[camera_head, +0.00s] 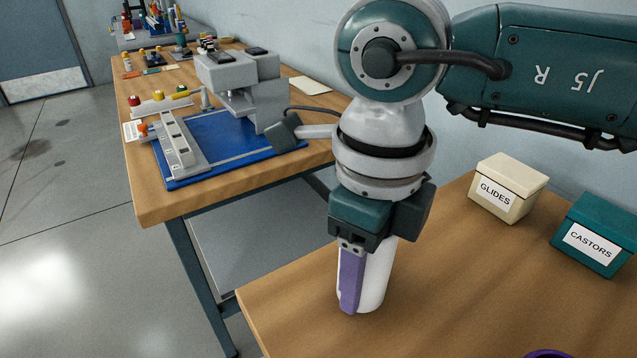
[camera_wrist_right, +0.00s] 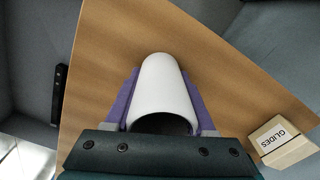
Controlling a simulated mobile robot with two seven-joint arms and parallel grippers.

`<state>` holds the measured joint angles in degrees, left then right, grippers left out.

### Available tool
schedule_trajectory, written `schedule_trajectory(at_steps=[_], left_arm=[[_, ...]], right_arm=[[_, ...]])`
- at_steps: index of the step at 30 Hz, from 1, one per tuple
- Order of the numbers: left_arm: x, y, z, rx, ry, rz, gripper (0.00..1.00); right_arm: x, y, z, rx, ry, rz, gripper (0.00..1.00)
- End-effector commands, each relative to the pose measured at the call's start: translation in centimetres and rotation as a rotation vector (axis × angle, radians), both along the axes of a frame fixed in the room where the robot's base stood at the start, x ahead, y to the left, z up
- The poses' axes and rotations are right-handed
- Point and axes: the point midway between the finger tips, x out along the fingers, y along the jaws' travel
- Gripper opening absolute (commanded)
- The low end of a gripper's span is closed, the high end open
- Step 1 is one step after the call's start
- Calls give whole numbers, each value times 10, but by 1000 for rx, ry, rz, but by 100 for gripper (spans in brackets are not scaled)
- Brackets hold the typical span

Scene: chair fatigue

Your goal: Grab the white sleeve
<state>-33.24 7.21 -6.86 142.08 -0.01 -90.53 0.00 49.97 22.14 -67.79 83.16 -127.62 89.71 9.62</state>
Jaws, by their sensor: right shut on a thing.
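The white sleeve (camera_head: 376,280) is a smooth white tube standing roughly upright at the near bench, in the head view. My right gripper (camera_head: 352,282) points down over it and is shut on it, with one purple finger along its left side. In the right wrist view the white sleeve (camera_wrist_right: 165,88) lies between the two purple fingers (camera_wrist_right: 163,112), with its dark open end toward the palm. I cannot tell whether its lower end touches the bench. My left gripper is not in view.
A cream GLIDES box (camera_head: 508,188) and a teal CASTORS box (camera_head: 597,235) stand on the near wooden bench (camera_head: 450,300). A purple rim (camera_head: 548,354) shows at the bottom edge. A grey machine on a blue base (camera_head: 215,140) sits on the other bench.

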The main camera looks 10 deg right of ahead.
Motion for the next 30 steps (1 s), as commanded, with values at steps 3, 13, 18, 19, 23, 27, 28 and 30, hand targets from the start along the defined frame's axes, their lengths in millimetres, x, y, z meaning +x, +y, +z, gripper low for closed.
schedule_trajectory(at_steps=[3,13,18,19,23,27,28,30], left_arm=[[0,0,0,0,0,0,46],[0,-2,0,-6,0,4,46],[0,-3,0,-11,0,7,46],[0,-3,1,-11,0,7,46],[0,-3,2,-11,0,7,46],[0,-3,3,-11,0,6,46],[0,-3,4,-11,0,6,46],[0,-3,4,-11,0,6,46]], right_arm=[[0,0,0,0,1,0,18],[-1,0,-1,0,1,0,0],[0,0,2,0,1,1,0],[0,0,4,1,1,1,0],[1,0,17,2,-2,1,0],[1,0,46,2,-5,1,0],[1,0,54,1,-6,2,0],[2,0,75,2,-8,2,0]])
